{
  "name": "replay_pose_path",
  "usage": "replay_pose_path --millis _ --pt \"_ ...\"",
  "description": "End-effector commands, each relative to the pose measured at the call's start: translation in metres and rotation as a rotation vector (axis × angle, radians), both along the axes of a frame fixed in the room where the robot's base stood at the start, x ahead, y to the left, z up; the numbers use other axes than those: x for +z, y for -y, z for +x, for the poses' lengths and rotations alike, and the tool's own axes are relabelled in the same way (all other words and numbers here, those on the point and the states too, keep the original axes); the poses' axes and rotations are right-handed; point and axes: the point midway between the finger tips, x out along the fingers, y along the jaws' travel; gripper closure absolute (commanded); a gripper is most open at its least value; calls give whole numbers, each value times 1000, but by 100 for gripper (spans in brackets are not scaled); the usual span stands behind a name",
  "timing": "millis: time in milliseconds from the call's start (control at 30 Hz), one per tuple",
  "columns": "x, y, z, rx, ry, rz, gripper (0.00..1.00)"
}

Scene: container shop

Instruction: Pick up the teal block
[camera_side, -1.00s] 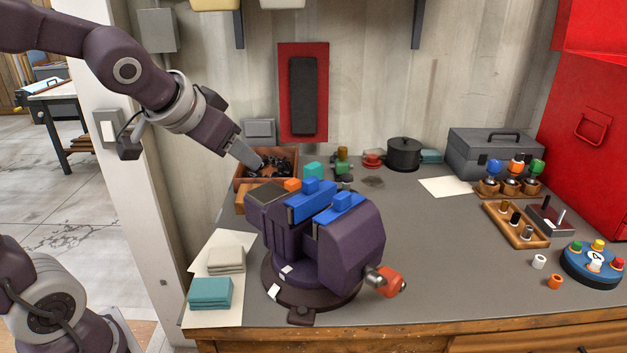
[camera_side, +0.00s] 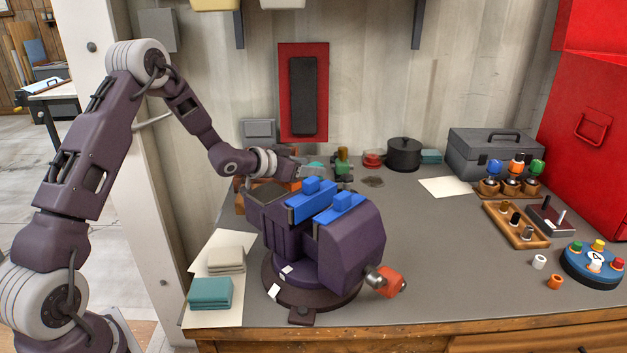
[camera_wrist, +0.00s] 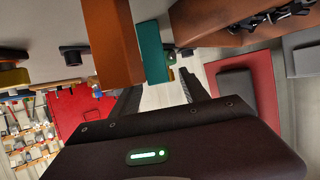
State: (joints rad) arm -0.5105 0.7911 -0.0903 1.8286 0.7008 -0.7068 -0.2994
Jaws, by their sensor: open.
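The teal block (camera_wrist: 151,52) stands upright beside a taller-looking orange block (camera_wrist: 112,45) in the wrist view. In the side view only a little of the teal block (camera_side: 316,165) shows past my gripper (camera_side: 308,171), which hides the rest. My gripper (camera_wrist: 161,82) is open and empty, with its two dark fingers apart. In the wrist view the teal block's end appears between the fingertips, with the orange block close along its left side. I cannot tell whether a finger touches either block.
The purple vise (camera_side: 345,245) with blue jaws stands just in front of my gripper. A wooden bin of dark parts (camera_wrist: 235,22) lies close by. A black pot (camera_side: 403,154) and a grey toolbox (camera_side: 492,156) stand to the right.

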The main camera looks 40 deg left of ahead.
Motion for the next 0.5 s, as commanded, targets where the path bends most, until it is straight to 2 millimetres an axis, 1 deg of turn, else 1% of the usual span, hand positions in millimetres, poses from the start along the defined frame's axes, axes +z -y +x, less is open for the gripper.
replay_pose_path --millis 100,233,333,500 --pt "-10 3 23 -3 1 0 47" --pt "-18 3 43 -3 1 1 47" --pt "-20 3 49 -1 0 0 47" --pt "-20 3 49 -1 0 0 47"
